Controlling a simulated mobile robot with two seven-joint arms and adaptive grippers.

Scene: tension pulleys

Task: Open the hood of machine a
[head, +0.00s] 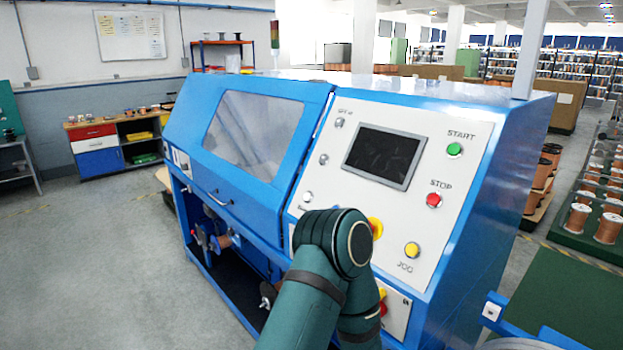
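Machine a appears to be the large blue machine (460,110) filling the middle of the head view. Its blue hood (310,95) has a clear window (252,130) and looks closed, lying against the sloped front. A handle (214,198) sits low on the hood's front at the left. One of my arms, dark green, rises from the bottom middle in front of the machine and hides part of the control panel and lower front. Neither gripper can be made out, so I cannot see whether either is open or shut.
The white control panel (405,200) carries a dark screen (384,157), a green start button (455,149), a red stop button (434,200) and a yellow jog button (412,249). Spools (578,219) stand at the right. Floor at the left (110,260) is clear.

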